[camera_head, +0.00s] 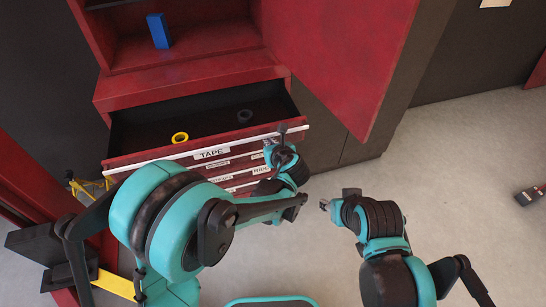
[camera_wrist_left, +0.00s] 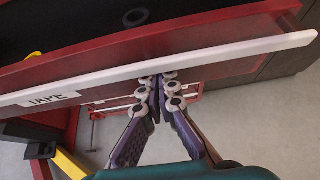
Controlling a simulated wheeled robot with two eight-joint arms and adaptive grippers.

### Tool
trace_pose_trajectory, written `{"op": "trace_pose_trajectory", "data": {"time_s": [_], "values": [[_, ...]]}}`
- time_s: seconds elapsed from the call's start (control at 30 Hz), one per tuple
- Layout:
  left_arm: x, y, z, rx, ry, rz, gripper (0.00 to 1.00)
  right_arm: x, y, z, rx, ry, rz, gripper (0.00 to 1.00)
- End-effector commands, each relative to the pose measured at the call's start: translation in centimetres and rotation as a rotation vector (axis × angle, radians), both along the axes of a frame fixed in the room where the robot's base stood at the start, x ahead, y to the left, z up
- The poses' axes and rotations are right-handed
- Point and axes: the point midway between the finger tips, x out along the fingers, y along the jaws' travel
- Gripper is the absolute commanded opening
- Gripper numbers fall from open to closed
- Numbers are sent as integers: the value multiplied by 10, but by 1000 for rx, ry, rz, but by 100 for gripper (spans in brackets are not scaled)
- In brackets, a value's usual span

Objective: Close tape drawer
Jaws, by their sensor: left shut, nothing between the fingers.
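The tape drawer (camera_head: 140,160) is pulled open from the red cabinet, and its white front edge carries a "TAPE" label (camera_head: 212,153). A yellow tape roll (camera_head: 180,138) and a dark roll (camera_head: 245,116) lie inside. My left gripper (camera_head: 282,132) is at the right part of the drawer front. In the left wrist view its fingers (camera_wrist_left: 159,88) are shut and empty, with their tips at the white front edge (camera_wrist_left: 215,54); whether they touch it cannot be told. My right gripper (camera_head: 328,204) is away from the drawer, lower right, and its fingers are unclear.
Several labelled drawers (camera_head: 232,181) sit shut below. A red cabinet door (camera_head: 340,55) stands open at the right, above the drawer. A blue box (camera_head: 158,31) stands on the shelf above. Grey floor (camera_head: 470,190) is clear at the right, apart from a dark object (camera_head: 530,195).

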Motion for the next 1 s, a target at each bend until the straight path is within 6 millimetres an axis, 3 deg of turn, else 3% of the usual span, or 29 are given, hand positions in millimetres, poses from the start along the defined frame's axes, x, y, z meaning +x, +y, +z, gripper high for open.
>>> {"op": "trace_pose_trajectory", "data": {"time_s": [0.1, 0.6, 0.8, 1.0], "values": [[35, 9, 0, -2, 0, 5, 0, 0, 0, 0, 0, 0, 0, 40], [166, 43, 0, -1, 0, 3, 0, 0, 0, 5, 0, 0, 0, 40], [205, 53, 0, -1, 0, 2, 0, 0, 0, 8, 0, 0, 0, 40], [230, 59, 0, 0, 0, 1, 0, 0, 0, 10, 0, 0, 0, 40]]}}
